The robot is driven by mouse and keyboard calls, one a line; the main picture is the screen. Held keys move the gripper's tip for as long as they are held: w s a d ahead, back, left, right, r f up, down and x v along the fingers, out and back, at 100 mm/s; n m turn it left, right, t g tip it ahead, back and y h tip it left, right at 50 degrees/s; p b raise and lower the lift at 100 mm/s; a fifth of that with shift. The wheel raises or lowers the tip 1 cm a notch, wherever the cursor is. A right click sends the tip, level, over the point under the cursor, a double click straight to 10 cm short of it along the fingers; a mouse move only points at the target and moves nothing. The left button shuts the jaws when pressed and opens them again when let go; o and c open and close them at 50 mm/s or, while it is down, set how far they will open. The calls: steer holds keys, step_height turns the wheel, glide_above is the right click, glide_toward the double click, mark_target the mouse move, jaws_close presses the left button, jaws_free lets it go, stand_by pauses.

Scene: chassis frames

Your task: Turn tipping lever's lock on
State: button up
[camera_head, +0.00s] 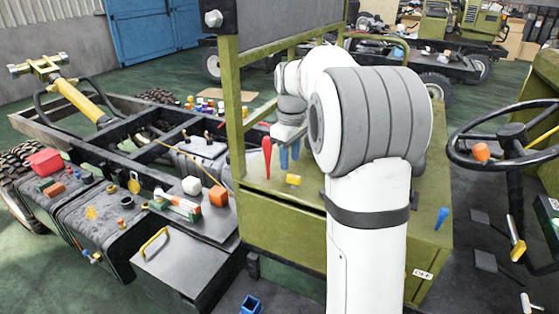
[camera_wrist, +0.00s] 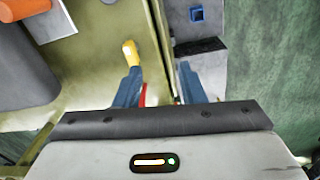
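A red lever handle (camera_head: 267,155) stands upright on the olive-green box top, left of my gripper. A small yellow piece (camera_head: 293,179) lies low on that box top, just below the fingertips in the head view; I cannot tell for sure that it is the lock. My gripper (camera_head: 289,160) points down with its two blue fingers apart and nothing seen between them. In the wrist view the gripper (camera_wrist: 160,75) is open, with the yellow piece (camera_wrist: 131,53) just beyond the left fingertip. A bit of red (camera_wrist: 145,95) shows beside the left finger, mostly hidden.
A steering wheel (camera_head: 500,150) is at the right.

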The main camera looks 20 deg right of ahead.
steer(key=n, duration=0.1)
glide_above(293, 176)
steer(key=shift+s+f+g, duration=0.1)
steer(key=shift+f+g, duration=0.2)
steer(key=shift+f, duration=0.45)
steer(key=shift+d+f+n+p, duration=0.1)
steer(key=shift+f+n+p, duration=0.1)
steer(key=shift+n+p, duration=0.1)
step_height(293, 176, down, 8)
steer(key=shift+r+p, duration=0.2)
steer(key=shift+p, duration=0.5)
steer(key=shift+c, duration=0.4)
jaws_close()
